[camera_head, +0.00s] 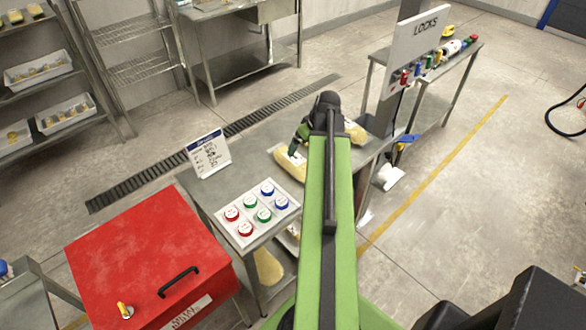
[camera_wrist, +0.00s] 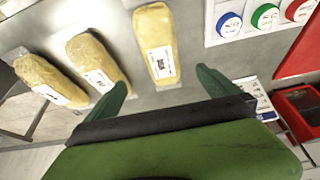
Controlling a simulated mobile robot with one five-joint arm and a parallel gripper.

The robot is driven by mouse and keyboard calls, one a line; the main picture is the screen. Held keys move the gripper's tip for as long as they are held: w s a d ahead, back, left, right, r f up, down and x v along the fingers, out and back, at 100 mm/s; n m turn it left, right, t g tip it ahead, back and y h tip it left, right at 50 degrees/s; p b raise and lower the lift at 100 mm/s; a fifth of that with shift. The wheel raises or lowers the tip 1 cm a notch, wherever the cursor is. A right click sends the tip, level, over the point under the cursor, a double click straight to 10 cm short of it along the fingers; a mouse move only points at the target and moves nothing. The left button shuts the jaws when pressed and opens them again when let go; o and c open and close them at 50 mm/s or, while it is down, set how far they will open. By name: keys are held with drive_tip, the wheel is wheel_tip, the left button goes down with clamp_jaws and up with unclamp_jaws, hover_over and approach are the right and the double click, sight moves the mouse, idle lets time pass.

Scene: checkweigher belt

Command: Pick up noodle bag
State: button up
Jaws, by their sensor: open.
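Three yellow noodle bags with white labels lie on a grey metal table in the wrist view: one at the top middle (camera_wrist: 153,25), one left of it (camera_wrist: 92,58) and one at the far left (camera_wrist: 42,75). In the head view, one noodle bag (camera_head: 288,168) shows left of my arm and another (camera_head: 355,133) shows partly behind it. My gripper (camera_wrist: 166,88) is open and empty. The middle bag lies ahead of the gap between its fingers, apart from them. In the head view my arm hides most of my gripper (camera_head: 298,142).
A panel with red, green and blue buttons (camera_head: 246,228) sits on the table's near end, beside a standing sign card (camera_head: 208,155). A red box (camera_head: 140,262) with a black handle stands at the left. A LOCKS board (camera_head: 418,45) rises at the far right.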

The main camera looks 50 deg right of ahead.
sight(296, 158)
drive_tip(key=b+x, duration=0.3)
drive_tip(key=x, duration=0.1)
drive_tip(key=b+x, duration=0.3)
drive_tip(key=x, duration=0.1)
drive_tip(key=shift+s+f, duration=0.1)
drive_tip(key=shift+f, duration=0.2)
drive_tip(key=shift+w+f+b, duration=0.2)
drive_tip(key=shift+w+b, duration=0.05)
drive_tip(key=shift+b, duration=0.15)
drive_tip(key=b+x, duration=0.5)
drive_tip(key=shift+s+a+f, duration=0.1)
drive_tip(key=shift+f, duration=0.15)
drive_tip(key=shift+r, duration=0.2)
drive_tip(key=c, duration=2)
drive_tip(key=shift+r, duration=0.1)
